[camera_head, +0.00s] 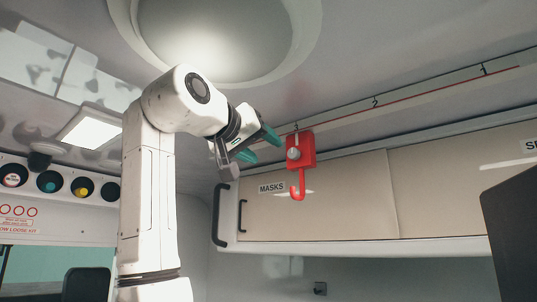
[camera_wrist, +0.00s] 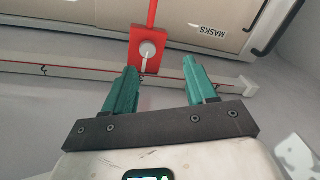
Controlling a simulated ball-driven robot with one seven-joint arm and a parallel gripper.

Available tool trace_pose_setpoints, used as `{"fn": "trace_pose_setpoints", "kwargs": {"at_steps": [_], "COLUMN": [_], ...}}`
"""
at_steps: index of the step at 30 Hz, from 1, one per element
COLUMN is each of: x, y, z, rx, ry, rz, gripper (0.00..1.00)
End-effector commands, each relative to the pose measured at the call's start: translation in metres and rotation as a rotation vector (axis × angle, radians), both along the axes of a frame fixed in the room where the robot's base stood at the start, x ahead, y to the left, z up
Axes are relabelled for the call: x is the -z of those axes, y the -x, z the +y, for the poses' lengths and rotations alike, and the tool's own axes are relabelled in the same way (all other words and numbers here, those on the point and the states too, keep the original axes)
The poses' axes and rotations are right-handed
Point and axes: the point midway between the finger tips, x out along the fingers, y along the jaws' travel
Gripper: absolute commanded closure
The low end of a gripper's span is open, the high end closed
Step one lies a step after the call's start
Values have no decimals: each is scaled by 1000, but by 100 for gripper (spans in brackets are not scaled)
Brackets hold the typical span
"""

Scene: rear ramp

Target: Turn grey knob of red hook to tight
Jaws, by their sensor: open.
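The red hook (camera_head: 308,143) is mounted on the numbered overhead rail, its curved end hanging in front of the MASKS cabinet. Its round grey knob (camera_head: 293,153) faces my arm. In the wrist view the knob (camera_wrist: 147,50) sits on the red plate (camera_wrist: 135,38), with a pale pointer running from it toward my gripper. My gripper (camera_head: 262,143) has teal fingers spread apart and empty, just left of the hook. In the wrist view the gripper (camera_wrist: 160,70) points at the knob, which lies beyond the fingertips and left of the middle between them. No contact shows.
The rail (camera_head: 430,89) carries a red line and marks 1 and 2. Beige cabinet doors (camera_head: 345,200) stand behind the hook, with a black handle (camera_head: 221,215) at their left. A dark panel (camera_head: 515,225) stands at the right. A row of round buttons (camera_head: 82,187) is at the left.

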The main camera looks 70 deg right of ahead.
Motion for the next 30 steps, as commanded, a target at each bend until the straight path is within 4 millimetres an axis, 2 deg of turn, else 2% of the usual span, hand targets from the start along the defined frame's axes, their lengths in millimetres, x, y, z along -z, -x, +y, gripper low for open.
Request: {"fn": "trace_pose_setpoints", "kwargs": {"at_steps": [3, 8, 21, 25, 30], "x": [-16, -21, -21, -20, -19], "y": [16, 21, 31, 33, 34], "z": [3, -6, -79, -94, -102], "rx": [32, 39, 39, 38, 36], "ry": [12, 14, 14, 14, 15], "rz": [-15, -17, -17, -17, -18], "gripper": [43, 43, 43, 43, 43]}}
